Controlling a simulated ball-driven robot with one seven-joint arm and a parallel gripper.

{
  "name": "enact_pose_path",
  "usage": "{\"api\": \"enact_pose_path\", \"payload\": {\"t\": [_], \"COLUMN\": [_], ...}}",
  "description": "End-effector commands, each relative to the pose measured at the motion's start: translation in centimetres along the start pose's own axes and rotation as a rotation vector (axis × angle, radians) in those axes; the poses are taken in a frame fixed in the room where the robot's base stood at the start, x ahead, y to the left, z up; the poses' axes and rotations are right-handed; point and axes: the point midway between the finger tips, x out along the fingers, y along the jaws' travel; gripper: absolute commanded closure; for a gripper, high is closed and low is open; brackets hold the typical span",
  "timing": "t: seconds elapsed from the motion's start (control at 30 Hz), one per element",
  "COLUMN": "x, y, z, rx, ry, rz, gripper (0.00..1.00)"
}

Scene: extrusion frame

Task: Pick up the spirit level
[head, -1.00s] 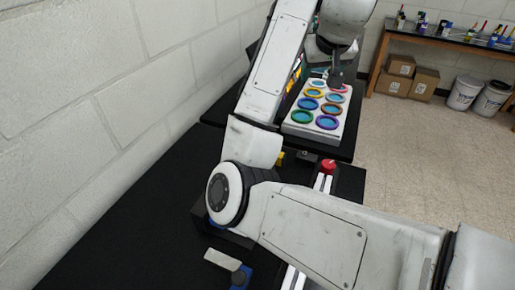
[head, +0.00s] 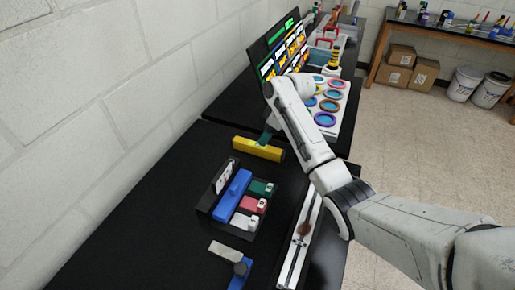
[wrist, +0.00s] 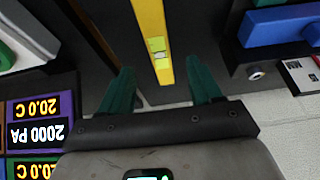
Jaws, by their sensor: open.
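The yellow spirit level (head: 258,149) lies on the black table near the wall, behind the organiser. In the wrist view the level (wrist: 150,35) runs down from the top edge, with its pale green vial showing. My gripper (head: 266,136) is at the level in the head view, partly hidden by my arm. In the wrist view its two green fingers (wrist: 160,66) are spread, one on each side of the level, with gaps to it. I cannot tell whether the fingertips reach down beside it.
A black organiser (head: 205,203) with a blue bar (head: 233,196) and several coloured blocks stands in front of the level. A rail (head: 300,245) lies to the right. A display panel (head: 280,45) and a tray of coloured rings (head: 347,108) stand behind.

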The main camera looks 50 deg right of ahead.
Motion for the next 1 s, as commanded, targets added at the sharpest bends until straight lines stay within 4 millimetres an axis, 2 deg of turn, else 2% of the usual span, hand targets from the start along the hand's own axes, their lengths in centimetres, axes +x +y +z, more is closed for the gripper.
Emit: {"api": "enact_pose_path", "payload": {"t": [0.1,0.2,0.47,0.9,1.0], "x": [1.9,2.9,4.0,8.2,8.6], "y": [0.0,0.0,0.0,0.2,0.2], "z": [-0.1,-0.1,-0.1,-0.5,-0.6], "rx": [-0.001,-0.001,-0.001,-0.001,-0.001], "ry": [-0.002,-0.001,0.000,0.000,0.000], "rz": [-0.001,0.001,0.003,0.004,0.004], "gripper": [0.36,0.36,0.36,0.36,0.36]}}
